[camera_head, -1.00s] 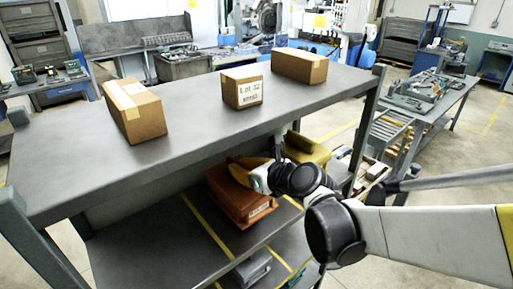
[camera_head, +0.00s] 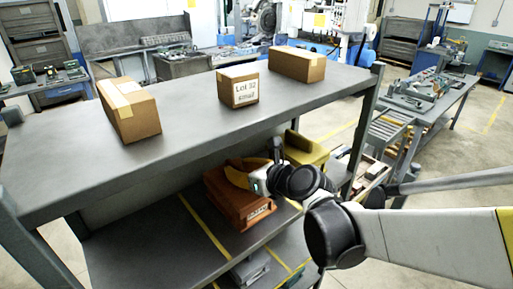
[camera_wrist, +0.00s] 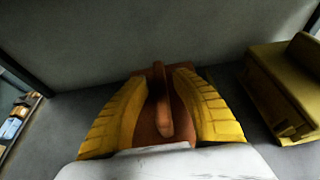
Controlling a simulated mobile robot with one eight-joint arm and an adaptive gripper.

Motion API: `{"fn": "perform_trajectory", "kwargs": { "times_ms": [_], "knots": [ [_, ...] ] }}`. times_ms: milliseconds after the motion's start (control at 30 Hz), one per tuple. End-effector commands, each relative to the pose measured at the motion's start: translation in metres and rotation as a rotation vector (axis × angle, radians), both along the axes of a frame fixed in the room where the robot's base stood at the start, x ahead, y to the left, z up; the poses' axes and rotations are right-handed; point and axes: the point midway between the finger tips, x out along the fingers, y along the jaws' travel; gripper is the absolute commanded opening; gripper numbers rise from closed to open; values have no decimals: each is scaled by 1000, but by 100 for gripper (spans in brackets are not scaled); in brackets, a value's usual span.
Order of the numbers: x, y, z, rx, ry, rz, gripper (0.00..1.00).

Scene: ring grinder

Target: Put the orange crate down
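The orange crate (camera_head: 238,208), a brown-orange box with a raised handle, is at the middle shelf (camera_head: 150,245) below the grey table top. Its near side shows a small pale label. My gripper (camera_head: 240,176) reaches in from the right, over the crate. In the wrist view my gripper's yellow fingers (camera_wrist: 163,85) come together on both sides of the crate's handle (camera_wrist: 163,105) and appear shut on it. The crate's underside is hidden, so I cannot tell whether it rests fully on the shelf.
A yellow-olive bin (camera_head: 306,150) stands close to the right of the crate. Cardboard boxes, including a small labelled one (camera_head: 238,88), stand on the table top (camera_head: 190,110) above. Grey items (camera_head: 250,268) lie on the level below. The shelf's left part is clear.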

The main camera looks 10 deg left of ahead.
Motion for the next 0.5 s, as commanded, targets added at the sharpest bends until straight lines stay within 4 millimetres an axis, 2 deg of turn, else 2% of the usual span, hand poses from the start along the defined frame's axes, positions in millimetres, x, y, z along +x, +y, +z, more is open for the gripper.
{"fn": "perform_trajectory", "kwargs": {
  "times_ms": [500],
  "knots": [
    [-60,-72,39,1,1,-3,31]
  ]
}}
